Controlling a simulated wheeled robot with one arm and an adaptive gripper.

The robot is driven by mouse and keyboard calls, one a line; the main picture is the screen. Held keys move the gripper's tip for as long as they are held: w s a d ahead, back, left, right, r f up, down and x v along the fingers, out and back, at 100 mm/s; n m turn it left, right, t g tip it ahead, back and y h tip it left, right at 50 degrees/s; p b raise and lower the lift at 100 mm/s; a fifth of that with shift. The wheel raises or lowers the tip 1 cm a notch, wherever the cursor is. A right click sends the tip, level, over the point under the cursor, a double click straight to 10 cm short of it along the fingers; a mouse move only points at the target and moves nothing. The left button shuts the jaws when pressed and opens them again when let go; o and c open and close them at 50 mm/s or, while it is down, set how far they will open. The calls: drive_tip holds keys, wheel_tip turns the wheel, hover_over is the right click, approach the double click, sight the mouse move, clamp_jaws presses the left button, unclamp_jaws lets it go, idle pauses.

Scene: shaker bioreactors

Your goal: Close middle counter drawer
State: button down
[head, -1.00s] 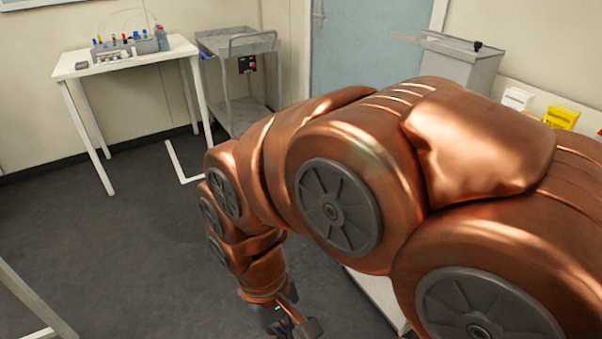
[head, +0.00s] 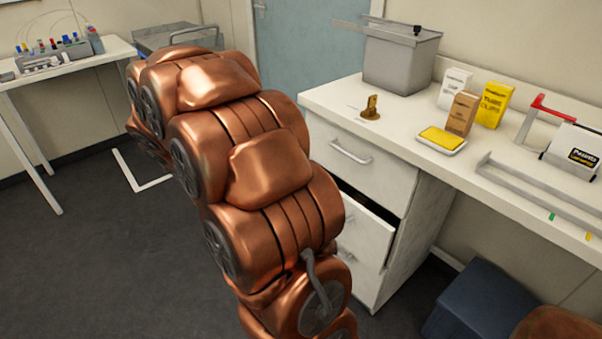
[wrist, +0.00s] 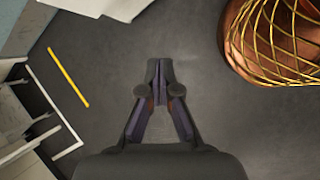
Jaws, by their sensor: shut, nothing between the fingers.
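The middle counter drawer (head: 366,226) is partly pulled out of the white counter cabinet in the head view. A dark gap shows above its front. My copper arm covers its left part. The top drawer (head: 358,164), with a bar handle, looks closed. Below, the cabinet is partly hidden by my arm. My gripper (wrist: 158,70) shows in the wrist view with its fingers together and empty, above the dark floor. White panel edges (wrist: 12,118) lie at the left of that view, apart from the fingers; I cannot tell which drawer they belong to. My arm hides the gripper in the head view.
The countertop (head: 340,95) holds a grey bin (head: 398,62), several small boxes and a rack. A blue box (head: 485,305) stands on the floor right of the cabinet. A white table (head: 85,55) and cart (head: 165,40) stand at the back left. Open floor lies left.

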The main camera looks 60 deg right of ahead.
drive_tip(key=w+d+f+n+h, duration=0.1)
drive_tip(key=w+d+f+n, duration=0.15)
drive_tip(key=d, duration=0.45)
drive_tip(key=w+d+f+n+h, duration=0.1)
drive_tip(key=w+d+f+n, duration=0.15)
drive_tip(key=d, duration=0.45)
drive_tip(key=w+d+f+n+h, duration=0.1)
drive_tip(key=w+d+f+n, duration=0.15)
drive_tip(key=d, duration=0.55)
drive_tip(key=s+d+f+p, duration=0.1)
drive_tip(key=s+d+f, duration=0.1)
drive_tip(key=d+f, duration=0.5)
drive_tip(key=shift+s+d, duration=0.15)
drive_tip(key=shift+d, duration=1.45)
drive_tip(key=shift+m, duration=0.25)
drive_tip(key=shift+d+r, duration=0.1)
